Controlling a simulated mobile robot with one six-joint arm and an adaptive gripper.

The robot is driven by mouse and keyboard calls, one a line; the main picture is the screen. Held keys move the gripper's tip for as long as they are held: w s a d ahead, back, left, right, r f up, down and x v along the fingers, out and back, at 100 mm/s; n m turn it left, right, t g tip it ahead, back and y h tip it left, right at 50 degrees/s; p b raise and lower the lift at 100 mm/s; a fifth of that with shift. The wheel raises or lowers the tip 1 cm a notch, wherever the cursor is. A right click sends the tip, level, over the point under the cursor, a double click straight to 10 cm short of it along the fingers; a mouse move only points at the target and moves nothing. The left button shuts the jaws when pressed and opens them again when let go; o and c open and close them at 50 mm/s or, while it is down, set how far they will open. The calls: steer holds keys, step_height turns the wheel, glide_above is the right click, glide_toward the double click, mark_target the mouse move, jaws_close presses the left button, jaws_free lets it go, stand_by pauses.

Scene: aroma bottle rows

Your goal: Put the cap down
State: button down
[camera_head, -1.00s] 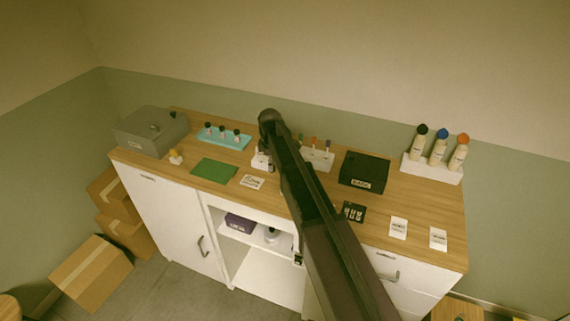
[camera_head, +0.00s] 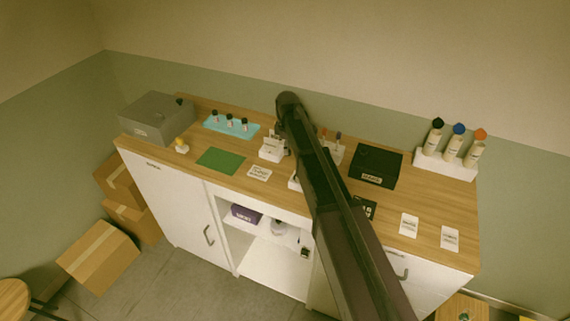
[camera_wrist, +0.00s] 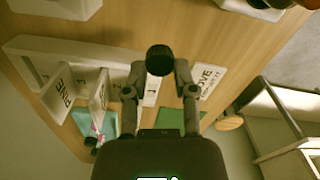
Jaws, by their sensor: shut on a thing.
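A round black cap (camera_wrist: 159,60) is in the wrist view, between the two fingers of my gripper (camera_wrist: 159,76). My gripper is shut on it and holds it over the wooden counter. How high it is above the counter I cannot tell. A white strip with numbers (camera_wrist: 122,67) lies below the fingers. In the head view my own arm hides the gripper and the cap. There the green mat (camera_head: 220,160) lies left of the arm, and a white printed card (camera_head: 260,172) is between them.
A grey box (camera_head: 157,118) stands at the counter's left end. A teal tray (camera_head: 225,131) holds several small dark-topped bottles. A black box (camera_head: 375,166) stands right of my arm. A white rack (camera_head: 445,165) holds 3 bottles with black, blue and orange tops. Two cards lie at the front right.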

steer(key=shift+m, duration=0.3)
steer(key=shift+a+r+p, duration=0.15)
steer(key=shift+r+p, duration=2.25)
steer(key=shift+r, duration=0.2)
steer(key=shift+f, duration=0.15)
steer(key=b, duration=0.6)
glide_above(286, 164)
step_height(286, 164, down, 6)
steer(key=shift+w+f, duration=0.1)
steer(key=shift+f+b, duration=1.85)
steer(key=shift+b, duration=0.25)
steer(key=shift+f, duration=0.1)
steer(key=shift+c, duration=2.1)
jaws_free()
steer(key=shift+r, duration=0.2)
